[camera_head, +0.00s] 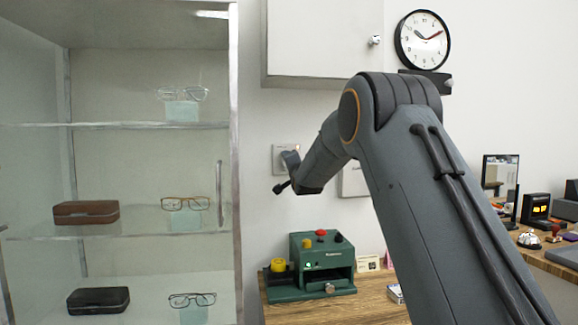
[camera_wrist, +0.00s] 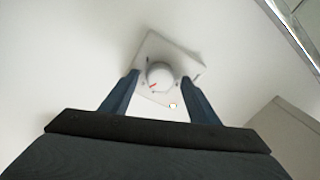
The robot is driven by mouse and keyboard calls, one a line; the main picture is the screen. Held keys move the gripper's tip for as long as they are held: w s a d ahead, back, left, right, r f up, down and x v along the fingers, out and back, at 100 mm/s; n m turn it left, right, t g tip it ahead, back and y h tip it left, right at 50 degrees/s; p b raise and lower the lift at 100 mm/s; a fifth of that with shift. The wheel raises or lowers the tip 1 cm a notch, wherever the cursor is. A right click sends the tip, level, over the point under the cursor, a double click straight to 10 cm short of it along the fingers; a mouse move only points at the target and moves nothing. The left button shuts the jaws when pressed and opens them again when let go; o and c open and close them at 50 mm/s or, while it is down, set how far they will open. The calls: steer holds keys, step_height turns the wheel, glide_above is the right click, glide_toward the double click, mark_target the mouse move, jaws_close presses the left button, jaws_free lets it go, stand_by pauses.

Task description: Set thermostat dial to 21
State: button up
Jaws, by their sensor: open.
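The thermostat is a pale square plate on the white wall, seen in the head view (camera_head: 279,154) and turned at an angle in the wrist view (camera_wrist: 190,62). Scale figures are too small to read. A small glowing light (camera_wrist: 172,106) shows near a corner of the plate. My gripper (camera_head: 285,173) is open, its fingers on either side of the dial in the wrist view (camera_wrist: 160,80). I cannot tell whether they touch it. In the head view my gripper partly hides the thermostat.
A glass cabinet with eyeglasses and cases (camera_head: 232,130) stands close on the left. A white wall cupboard (camera_head: 320,45) hangs above. A green machine (camera_head: 320,262) sits on the wooden bench (camera_head: 355,308) below. A clock (camera_head: 422,40) hangs at the upper right.

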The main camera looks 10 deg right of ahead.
steer(key=shift+s, duration=0.15)
steer(key=s+b, duration=0.1)
steer(key=s, duration=0.6)
steer(key=shift+s+f, duration=0.25)
steer(key=shift+f, duration=0.05)
